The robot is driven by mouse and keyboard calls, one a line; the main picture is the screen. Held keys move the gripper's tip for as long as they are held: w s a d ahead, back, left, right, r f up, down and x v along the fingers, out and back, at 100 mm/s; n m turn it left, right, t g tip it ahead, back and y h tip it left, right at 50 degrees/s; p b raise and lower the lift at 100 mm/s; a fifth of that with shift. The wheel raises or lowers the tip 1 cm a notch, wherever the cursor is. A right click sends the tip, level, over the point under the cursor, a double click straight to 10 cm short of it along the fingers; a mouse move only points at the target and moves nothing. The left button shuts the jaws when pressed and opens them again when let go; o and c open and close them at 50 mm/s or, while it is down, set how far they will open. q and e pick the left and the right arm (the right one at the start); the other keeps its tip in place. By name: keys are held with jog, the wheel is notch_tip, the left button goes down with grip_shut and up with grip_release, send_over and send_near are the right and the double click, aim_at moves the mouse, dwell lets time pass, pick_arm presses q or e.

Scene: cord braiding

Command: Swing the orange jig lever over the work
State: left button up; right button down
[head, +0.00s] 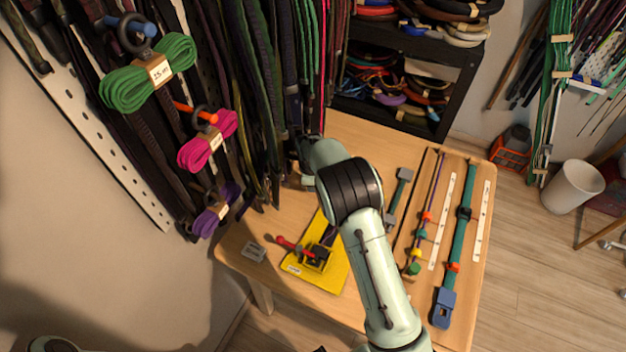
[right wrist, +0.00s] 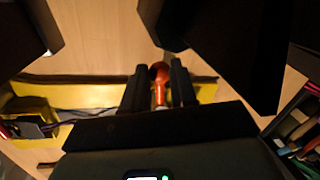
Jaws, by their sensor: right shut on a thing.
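The yellow jig (head: 335,277) lies on the wooden table, with a black block (head: 318,254) and a red-handled part (head: 290,245) on it. In the right wrist view the yellow jig (right wrist: 85,96) runs behind my fingers. My right gripper (right wrist: 159,88) is shut on the orange lever (right wrist: 160,72), with its round knob between the two dark fingers. In the head view my right arm covers the lever and the fingers. My left gripper is in neither view.
A grey buckle (head: 253,251) lies left of the jig. To the right lie a teal strap (head: 459,230), a beaded cord (head: 421,234) and pale strips (head: 443,220). Straps and cord bundles (head: 150,75) hang close at the left and back. A dark shelf (head: 410,52) stands behind the table.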

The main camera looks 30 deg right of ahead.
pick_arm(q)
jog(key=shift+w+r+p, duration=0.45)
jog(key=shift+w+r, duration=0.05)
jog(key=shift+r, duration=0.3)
pick_arm(e)
jog(key=shift+w+d+m, duration=0.25)
jog(key=shift+m, duration=0.45)
jog(key=c, duration=0.9)
grip_release()
jog(key=shift+r, duration=0.1)
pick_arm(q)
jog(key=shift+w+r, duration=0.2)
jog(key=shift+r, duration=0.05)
pick_arm(e)
jog(key=r, duration=0.4)
jog(key=s+a+r, duration=0.1)
jog(key=r, duration=0.8)
jog(key=shift+s+a, duration=0.4)
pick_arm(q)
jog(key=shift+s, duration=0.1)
pick_arm(e)
jog(key=shift+f, duration=0.1)
